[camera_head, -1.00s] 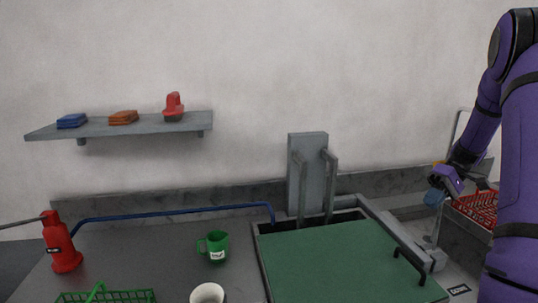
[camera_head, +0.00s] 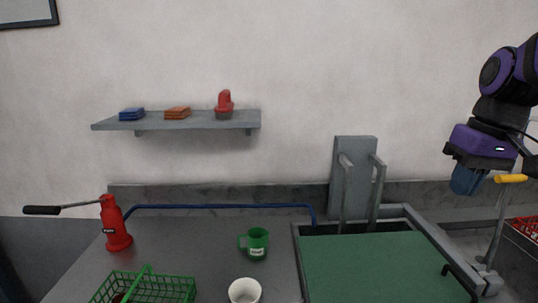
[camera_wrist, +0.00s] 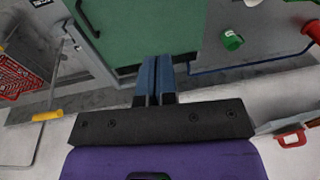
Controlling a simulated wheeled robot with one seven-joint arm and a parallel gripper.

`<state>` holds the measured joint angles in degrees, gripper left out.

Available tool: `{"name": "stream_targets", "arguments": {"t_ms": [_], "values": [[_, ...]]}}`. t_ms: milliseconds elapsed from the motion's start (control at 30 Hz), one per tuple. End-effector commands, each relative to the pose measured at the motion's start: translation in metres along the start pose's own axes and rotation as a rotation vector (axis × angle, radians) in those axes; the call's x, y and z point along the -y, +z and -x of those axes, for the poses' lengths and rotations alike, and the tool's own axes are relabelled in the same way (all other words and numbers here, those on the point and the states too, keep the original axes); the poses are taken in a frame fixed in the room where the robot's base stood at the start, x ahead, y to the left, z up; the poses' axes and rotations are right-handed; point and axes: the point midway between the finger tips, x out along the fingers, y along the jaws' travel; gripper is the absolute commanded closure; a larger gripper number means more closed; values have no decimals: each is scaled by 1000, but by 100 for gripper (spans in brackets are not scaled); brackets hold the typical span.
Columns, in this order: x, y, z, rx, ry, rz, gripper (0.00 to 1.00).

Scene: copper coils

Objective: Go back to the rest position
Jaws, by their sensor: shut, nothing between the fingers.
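My gripper (camera_head: 466,181) hangs in the air at the right of the head view, to the right of the wall shelf and above the right end of the green-topped unit. Its blue fingers also show in the wrist view (camera_wrist: 155,76); they are pressed together with nothing between them. The purple wrist body is behind them.
A green board (camera_head: 375,268) covers the sink-like unit. The counter (camera_head: 200,228) bears a green mug (camera_head: 257,242), a white cup (camera_head: 244,291), a green basket (camera_head: 150,287) and a red jack (camera_head: 115,228). A red basket (camera_head: 528,228) stands at right. A wall shelf (camera_head: 190,122) holds small items.

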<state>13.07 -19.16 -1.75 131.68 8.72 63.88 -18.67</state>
Motion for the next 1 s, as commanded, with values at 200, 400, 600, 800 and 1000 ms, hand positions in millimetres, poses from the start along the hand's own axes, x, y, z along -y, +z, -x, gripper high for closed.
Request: {"name": "stream_targets", "arguments": {"t_ms": [200,400,600,800,1000], "values": [[33,43,10,-154,78,18,100],[50,75,11,-283,112,24,100],[56,90,9,-350,120,23,100],[56,92,9,-358,121,22,100],[56,92,9,-358,121,22,100]]}}
